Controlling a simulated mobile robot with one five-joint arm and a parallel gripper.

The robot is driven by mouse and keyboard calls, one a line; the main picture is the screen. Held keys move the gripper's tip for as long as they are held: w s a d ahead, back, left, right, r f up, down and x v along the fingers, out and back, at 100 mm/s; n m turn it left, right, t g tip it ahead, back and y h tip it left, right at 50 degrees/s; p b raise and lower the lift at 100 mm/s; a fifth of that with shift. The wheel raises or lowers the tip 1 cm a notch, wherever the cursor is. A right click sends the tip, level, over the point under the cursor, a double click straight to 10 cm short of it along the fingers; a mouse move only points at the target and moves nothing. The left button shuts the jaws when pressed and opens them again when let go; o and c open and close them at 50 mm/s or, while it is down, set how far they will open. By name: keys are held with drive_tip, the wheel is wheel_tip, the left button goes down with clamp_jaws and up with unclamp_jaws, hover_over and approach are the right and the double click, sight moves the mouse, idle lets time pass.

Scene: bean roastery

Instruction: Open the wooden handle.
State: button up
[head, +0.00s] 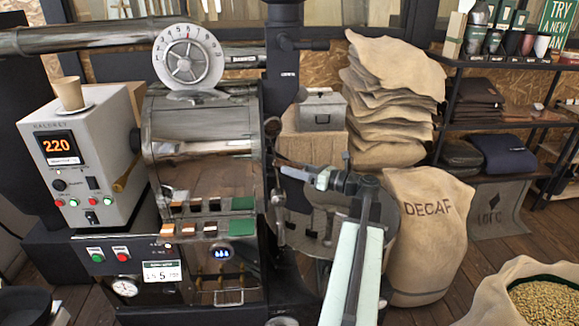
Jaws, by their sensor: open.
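A short tan wooden handle (125,180) sticks out at a slant between the control box and the left side of the roaster drum (205,140). My gripper (298,173) is at the right side of the roaster, with its fingers pointing left toward the roaster's edge. It is open, and I see nothing between its fingers. It is well to the right of the tan handle. My gripper and arm cover part of the roaster's round tray (300,235). I cannot tell whether the fingers touch the roaster.
A control box (85,150) reading 220 carries a paper cup (69,93). A "DECAF" sack (428,225) stands right of my arm, before stacked sacks (390,100). An open bean sack (490,295) is at the lower right. Some wooden floor (480,245) is clear between sacks.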

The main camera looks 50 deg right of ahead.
drive_tip(key=shift+x, duration=1.3)
drive_tip(key=shift+d, duration=0.1)
clamp_jaws()
